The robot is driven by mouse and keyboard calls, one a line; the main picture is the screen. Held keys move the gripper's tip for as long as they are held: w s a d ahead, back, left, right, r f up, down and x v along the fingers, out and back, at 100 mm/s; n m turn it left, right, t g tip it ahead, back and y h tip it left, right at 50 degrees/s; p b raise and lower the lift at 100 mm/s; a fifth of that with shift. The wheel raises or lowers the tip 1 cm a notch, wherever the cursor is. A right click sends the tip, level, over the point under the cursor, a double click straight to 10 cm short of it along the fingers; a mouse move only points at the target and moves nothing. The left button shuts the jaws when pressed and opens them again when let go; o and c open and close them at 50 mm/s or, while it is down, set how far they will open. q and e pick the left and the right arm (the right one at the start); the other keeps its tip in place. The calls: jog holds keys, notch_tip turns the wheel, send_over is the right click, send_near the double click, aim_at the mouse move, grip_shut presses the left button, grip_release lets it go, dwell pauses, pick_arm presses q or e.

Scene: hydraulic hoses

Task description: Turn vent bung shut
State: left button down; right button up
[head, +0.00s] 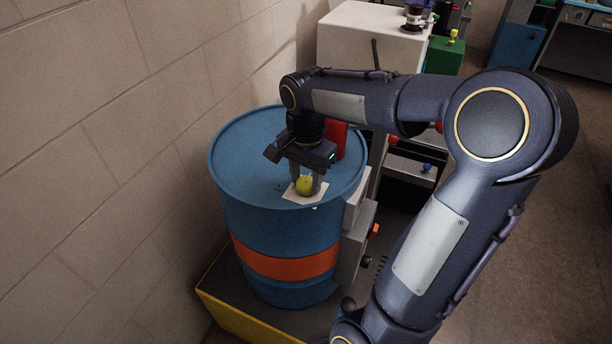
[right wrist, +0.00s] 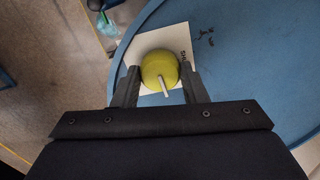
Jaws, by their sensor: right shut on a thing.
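The vent bung (head: 305,186) is a round yellow-green cap on top of a blue drum (head: 245,150) with an orange band. A pale label (head: 318,197) lies under and around the bung on the lid. My right gripper (head: 306,180) points down from above with its fingers on either side of the bung, shut on it. In the right wrist view the bung (right wrist: 159,70) sits between the two fingers (right wrist: 160,88), and a light pointer mark on it points down toward the gripper. Dark marks show on the lid beside the label. My left gripper is not in view.
A block wall (head: 100,130) stands close on the left of the drum. A red object (head: 336,136) stands on the lid behind the gripper. The drum stands on a yellow-edged base (head: 238,310). A white cabinet (head: 365,40) is behind; open floor lies at the right.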

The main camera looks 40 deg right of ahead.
jog(key=n, duration=0.4)
jog(key=shift+r+n, duration=0.1)
jog(key=shift+n, duration=0.2)
jog(key=n+p, duration=0.1)
jog(key=n, duration=0.3)
jog(key=shift+n, duration=0.3)
jog(key=n, duration=0.4)
jog(key=shift+n+p, duration=0.3)
jog(key=shift+n, duration=1.7)
jog(key=o, duration=1)
